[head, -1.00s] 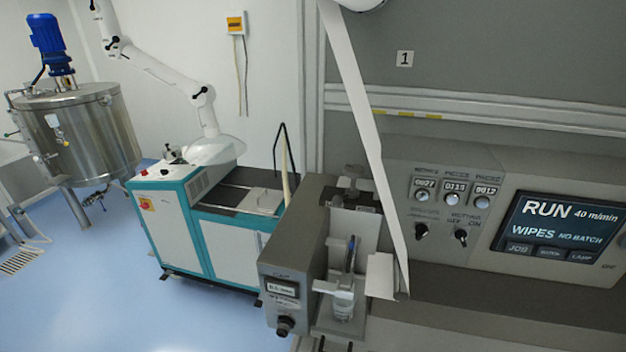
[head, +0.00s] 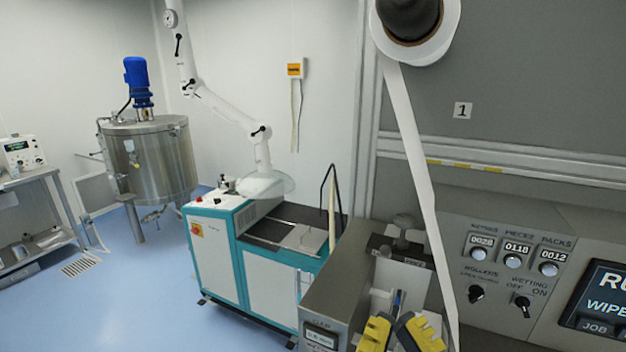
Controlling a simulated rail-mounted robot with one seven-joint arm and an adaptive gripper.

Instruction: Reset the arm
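My gripper (head: 398,334) shows at the bottom edge of the head view as two yellow fingers. The fingers stand apart with a gap between them, and I see nothing held there. They are in front of the grey bench unit (head: 345,291), near its white plate (head: 403,275) and a small blue upright part (head: 398,298). The rest of my arm is below the picture.
A white web strip (head: 408,140) hangs from a roll (head: 448,30) just right of the gripper. The control panel (head: 500,262) is at right. A teal-and-white machine (head: 217,268) under a white extraction arm (head: 222,110) and a steel tank (head: 160,165) stand behind left. Blue floor is open at left.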

